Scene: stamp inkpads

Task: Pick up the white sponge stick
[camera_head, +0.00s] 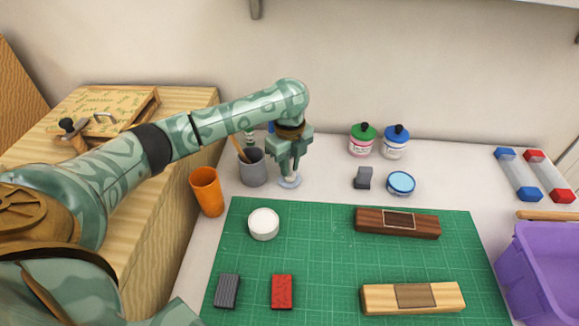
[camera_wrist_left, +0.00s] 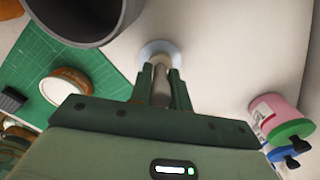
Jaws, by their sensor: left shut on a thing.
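The white sponge stick (camera_head: 289,183) is upright at the back of the table, just right of the grey cup. Its pale round end points down, at or just above the table; I cannot tell if it touches. My left gripper (camera_head: 288,163) points down over it and is shut on its shaft. In the left wrist view the fingers (camera_wrist_left: 161,95) close on both sides of the pale shaft, and the round end of the sponge stick (camera_wrist_left: 160,48) shows beyond the fingertips. Its upper part is hidden by the gripper. My right gripper is not in view.
The grey cup (camera_head: 252,170) holding sticks stands close left, with an orange cup (camera_head: 206,192) beside it. Green-lid (camera_head: 362,141) and blue-lid jars (camera_head: 395,142) stand right. The green mat (camera_head: 330,250) in front carries blocks and a white round tub (camera_head: 264,223).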

